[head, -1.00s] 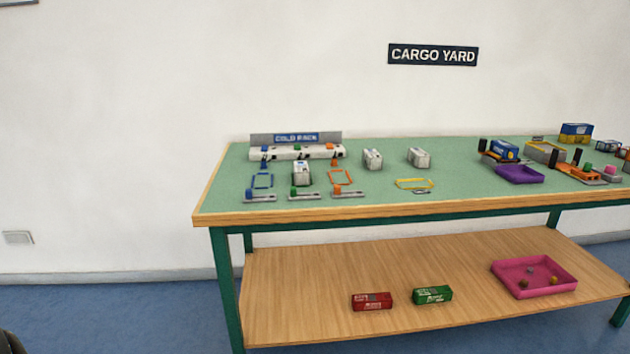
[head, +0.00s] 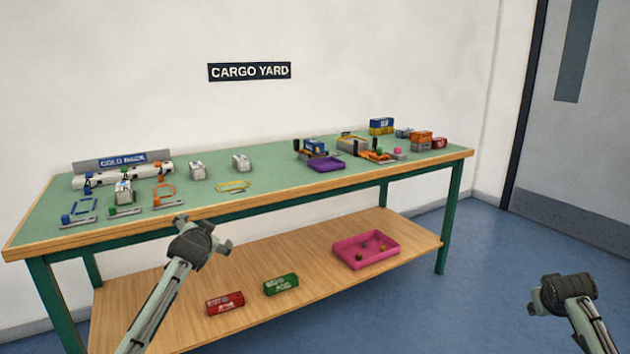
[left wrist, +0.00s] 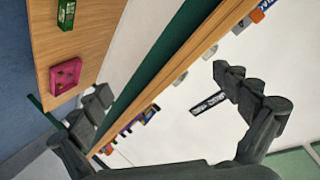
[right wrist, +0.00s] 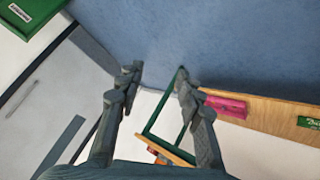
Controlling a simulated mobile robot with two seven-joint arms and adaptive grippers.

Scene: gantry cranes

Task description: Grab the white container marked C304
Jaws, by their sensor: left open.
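Three small white containers are on the green table top (head: 300,185) in the head view. One white container (head: 124,192) stands in front of the cold rack (head: 122,162). A second white container (head: 197,170) stands to its right, and a third white container (head: 241,163) stands further right. Their markings are too small to read, so I cannot tell which is C304. My left gripper (head: 203,232) is open and empty in front of the table's front edge; its spread fingers show in the left wrist view (left wrist: 160,84). My right gripper (head: 563,290) is far right over the floor, its fingers apart and empty in the right wrist view (right wrist: 157,80).
The lower shelf holds a red box (head: 225,303), a green box (head: 281,284) and a pink tray (head: 350,254). The floor right of the table is clear.

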